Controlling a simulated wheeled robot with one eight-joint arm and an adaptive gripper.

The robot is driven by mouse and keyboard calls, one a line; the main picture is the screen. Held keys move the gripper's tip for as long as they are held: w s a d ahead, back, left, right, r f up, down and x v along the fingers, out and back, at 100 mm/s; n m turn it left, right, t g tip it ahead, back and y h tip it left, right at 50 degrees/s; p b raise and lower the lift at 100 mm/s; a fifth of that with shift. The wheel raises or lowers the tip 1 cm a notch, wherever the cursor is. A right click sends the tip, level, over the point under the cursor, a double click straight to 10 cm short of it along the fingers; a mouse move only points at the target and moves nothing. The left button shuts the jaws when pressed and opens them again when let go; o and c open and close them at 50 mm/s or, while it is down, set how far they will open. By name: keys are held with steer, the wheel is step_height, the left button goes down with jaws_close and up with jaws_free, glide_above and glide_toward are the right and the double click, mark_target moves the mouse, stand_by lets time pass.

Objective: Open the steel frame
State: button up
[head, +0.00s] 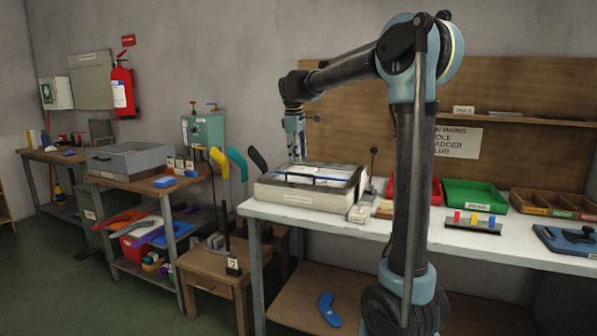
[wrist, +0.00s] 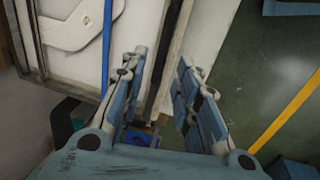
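A pale, shallow box-like frame (head: 300,198) with a label on its front sits at the left end of the white table; I take it for the steel frame. A white surface and blue bars show within its rim. The wrist view shows a grey metal edge (wrist: 22,40), a white panel with a pale flat shape, and a blue bar (wrist: 107,45). My gripper (head: 295,152) points down above the frame's far left part. In the wrist view my gripper (wrist: 158,72) is open, its fingers apart on either side of a pale and dark edge strip. Contact cannot be told.
A black-knobbed lever (head: 373,160) stands at the frame's right. Red and green trays (head: 474,196) and a rack of coloured pieces (head: 473,225) lie further right. A low wooden stand (head: 215,270) and a bench with a grey box (head: 130,160) are to the left.

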mark_target(299, 174)
steer(key=f, duration=0.4)
steer(key=w+f, duration=0.1)
steer(key=f, duration=0.1)
steer(key=shift+w+d+f, duration=0.1)
steer(key=shift+d+f, duration=0.15)
steer(key=shift+f, duration=0.05)
jaws_close()
